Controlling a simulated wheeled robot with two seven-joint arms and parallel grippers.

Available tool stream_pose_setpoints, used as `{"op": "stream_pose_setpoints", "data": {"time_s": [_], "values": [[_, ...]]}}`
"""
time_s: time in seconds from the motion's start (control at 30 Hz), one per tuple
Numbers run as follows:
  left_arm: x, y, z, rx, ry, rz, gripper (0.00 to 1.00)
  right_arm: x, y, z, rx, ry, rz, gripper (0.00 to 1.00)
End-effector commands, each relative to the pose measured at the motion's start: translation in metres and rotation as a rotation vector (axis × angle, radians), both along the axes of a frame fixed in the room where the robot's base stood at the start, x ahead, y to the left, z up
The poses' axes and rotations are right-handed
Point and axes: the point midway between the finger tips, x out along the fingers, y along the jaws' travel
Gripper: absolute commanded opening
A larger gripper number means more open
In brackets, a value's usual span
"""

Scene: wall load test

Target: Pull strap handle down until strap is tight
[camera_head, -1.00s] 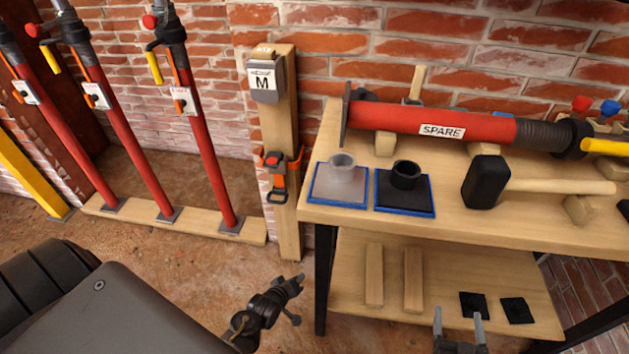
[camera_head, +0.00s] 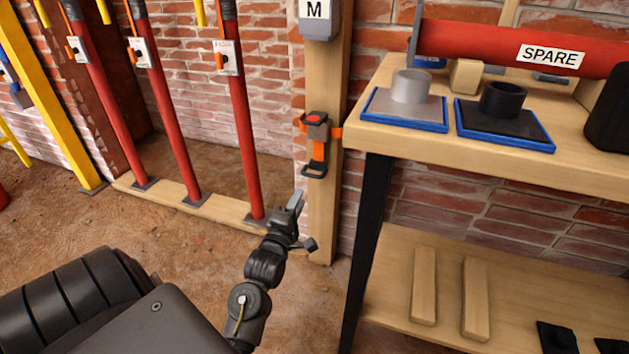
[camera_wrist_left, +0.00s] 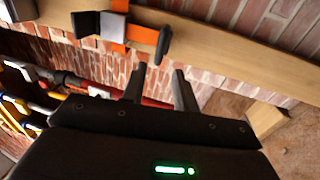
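An orange strap (camera_head: 318,151) hangs from a dark buckle with a red button (camera_head: 316,121) on the upright wooden post (camera_head: 324,220). The black strap handle (camera_head: 314,170) hangs at its lower end. In the left wrist view the handle (camera_wrist_left: 164,40) lies beyond the fingertips, beside the orange strap (camera_wrist_left: 143,34) and buckle (camera_wrist_left: 86,23). My left gripper (camera_head: 296,201) is just below and left of the handle, apart from it. Its two fingers (camera_wrist_left: 158,80) are spread with nothing between them. My right gripper is out of view.
A wooden bench (camera_head: 415,145) with a black leg (camera_head: 367,245) stands right of the post. It bears two blue-edged plates and a red SPARE prop (camera_head: 480,40). Red props (camera_head: 244,150) stand on a floor plank (camera_head: 205,208) to the left. Open floor lies below.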

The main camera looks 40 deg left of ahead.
Motion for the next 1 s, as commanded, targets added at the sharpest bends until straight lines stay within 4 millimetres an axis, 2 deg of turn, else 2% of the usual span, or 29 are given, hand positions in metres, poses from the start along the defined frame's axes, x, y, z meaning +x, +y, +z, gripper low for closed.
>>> {"op": "stream_pose_setpoints", "data": {"time_s": [0.53,0.7,1.0], "values": [[0.083,0.029,0.013,0.001,-0.002,0.001,0.3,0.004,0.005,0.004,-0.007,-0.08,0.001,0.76],[0.094,0.033,0.016,0.002,0.001,0.0,0.3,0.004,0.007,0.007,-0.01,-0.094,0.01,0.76],[0.096,0.034,0.017,0.002,0.002,0.0,0.3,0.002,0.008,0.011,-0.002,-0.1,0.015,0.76]]}}
